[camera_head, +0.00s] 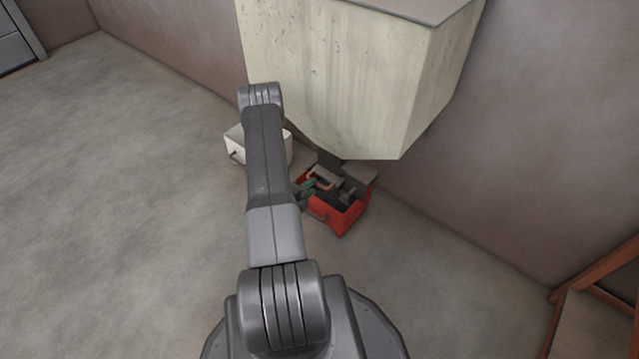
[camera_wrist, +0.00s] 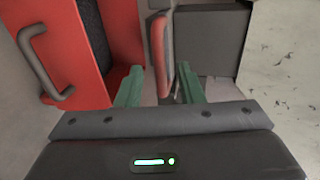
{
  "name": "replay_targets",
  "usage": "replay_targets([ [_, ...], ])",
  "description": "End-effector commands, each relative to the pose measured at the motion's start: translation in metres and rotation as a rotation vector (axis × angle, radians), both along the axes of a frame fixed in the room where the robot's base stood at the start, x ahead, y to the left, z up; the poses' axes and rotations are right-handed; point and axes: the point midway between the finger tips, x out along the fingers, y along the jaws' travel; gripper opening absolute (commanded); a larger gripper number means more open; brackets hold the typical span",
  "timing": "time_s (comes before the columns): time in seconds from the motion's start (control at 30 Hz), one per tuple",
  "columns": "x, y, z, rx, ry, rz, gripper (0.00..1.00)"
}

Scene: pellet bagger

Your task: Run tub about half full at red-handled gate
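A red tub (camera_head: 345,219) with a grey side handle stands on the floor below the hopper (camera_head: 340,75). Its inside is dark; I cannot tell how full it is. It also shows at the left of the wrist view (camera_wrist: 65,50). A red gate handle (camera_head: 323,183) sits over the tub under the hopper. In the wrist view the red handle (camera_wrist: 161,50) lies between the green fingers of my gripper (camera_wrist: 159,78). The fingers are apart, with a clear gap on the handle's left. In the head view my gripper (camera_head: 303,190) is partly hidden by my arm.
A white box (camera_head: 237,143) stands on the floor left of the red tub, partly hidden behind my arm. A wooden frame (camera_head: 590,285) stands at the lower right. Walls close off the back and right. The floor at left is clear.

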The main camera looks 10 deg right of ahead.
Motion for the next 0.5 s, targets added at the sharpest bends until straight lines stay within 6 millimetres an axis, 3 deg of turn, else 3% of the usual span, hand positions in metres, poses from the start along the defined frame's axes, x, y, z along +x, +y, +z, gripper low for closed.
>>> replay_targets([
  [0.23, 0.024, -0.032, -0.011, 0.001, -0.001, -0.003, 0.34],
  [0.5, 0.033, -0.043, -0.012, -0.001, 0.001, -0.001, 0.34],
])
